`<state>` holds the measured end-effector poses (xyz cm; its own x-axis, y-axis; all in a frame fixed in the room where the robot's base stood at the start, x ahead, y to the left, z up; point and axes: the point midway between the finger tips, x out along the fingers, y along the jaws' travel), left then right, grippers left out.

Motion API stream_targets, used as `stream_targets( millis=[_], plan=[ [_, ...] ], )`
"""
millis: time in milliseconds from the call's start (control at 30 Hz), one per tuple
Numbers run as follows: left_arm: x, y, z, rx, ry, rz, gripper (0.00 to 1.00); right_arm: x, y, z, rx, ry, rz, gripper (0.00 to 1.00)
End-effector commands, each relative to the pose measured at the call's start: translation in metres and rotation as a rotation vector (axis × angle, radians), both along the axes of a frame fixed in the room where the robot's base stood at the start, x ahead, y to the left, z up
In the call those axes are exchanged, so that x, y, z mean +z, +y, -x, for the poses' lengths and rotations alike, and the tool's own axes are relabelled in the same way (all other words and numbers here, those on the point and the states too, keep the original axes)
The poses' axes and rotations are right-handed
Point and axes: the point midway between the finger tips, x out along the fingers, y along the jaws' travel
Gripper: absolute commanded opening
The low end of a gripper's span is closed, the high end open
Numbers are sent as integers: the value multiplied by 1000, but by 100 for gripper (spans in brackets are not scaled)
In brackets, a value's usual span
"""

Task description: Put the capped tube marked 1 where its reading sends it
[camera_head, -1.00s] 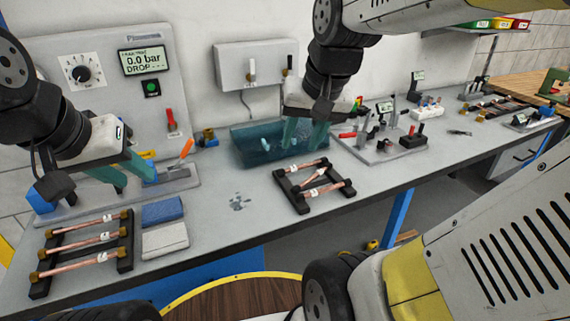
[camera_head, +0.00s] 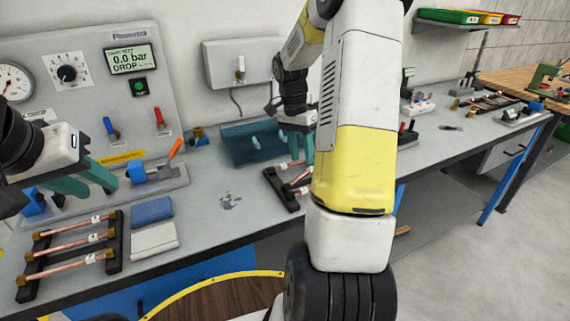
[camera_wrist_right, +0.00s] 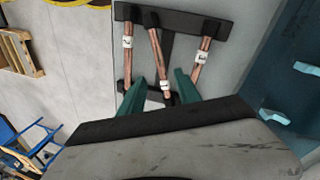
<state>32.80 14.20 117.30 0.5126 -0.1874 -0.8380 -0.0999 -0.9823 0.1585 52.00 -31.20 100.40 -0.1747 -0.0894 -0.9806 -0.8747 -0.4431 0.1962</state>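Three copper tubes with brass ends lie across the black left rack (camera_head: 113,262), each with a small white tag; I cannot read the numbers. Three more tagged tubes lie on the black right rack (camera_wrist_right: 185,21). Its middle tube (camera_wrist_right: 156,50) lies slanted between the others. My right gripper (camera_wrist_right: 157,80) is open, its teal fingers either side of that tube's near end; whether they touch it I cannot tell. In the head view my right arm hides much of this rack. My left gripper (camera_head: 88,180) is open and empty, near the blue clamp fixture (camera_head: 140,173).
A test panel (camera_head: 92,85) reads 0.0 bar, DROP blank. A teal water basin (camera_head: 240,150) stands behind the right rack. A blue pad (camera_head: 152,211) and a grey pad (camera_head: 154,240) lie beside the left rack. Colored bins (camera_head: 455,16) sit on a shelf, far right.

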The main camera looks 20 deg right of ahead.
Motion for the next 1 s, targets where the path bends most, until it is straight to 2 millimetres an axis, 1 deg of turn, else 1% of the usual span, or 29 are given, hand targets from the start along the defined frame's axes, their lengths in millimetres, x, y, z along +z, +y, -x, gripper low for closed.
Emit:
stream_targets(
  millis=[200,300,400,633,833,1000],
  plan=[
    [0,0,0,0,0,0,35,-32,2,5,1,4,-3,40],
    [0,0,0,0,0,0,35,-44,0,7,1,2,-1,40],
    [0,0,0,0,0,0,35,-50,0,8,2,1,-1,40],
    [0,0,0,0,0,0,35,-51,0,8,2,-1,-1,40],
    [0,0,0,0,0,0,35,-51,0,8,2,-1,-1,0],
    [0,0,0,0,0,0,35,-50,0,8,2,-1,-1,0]
  ],
)
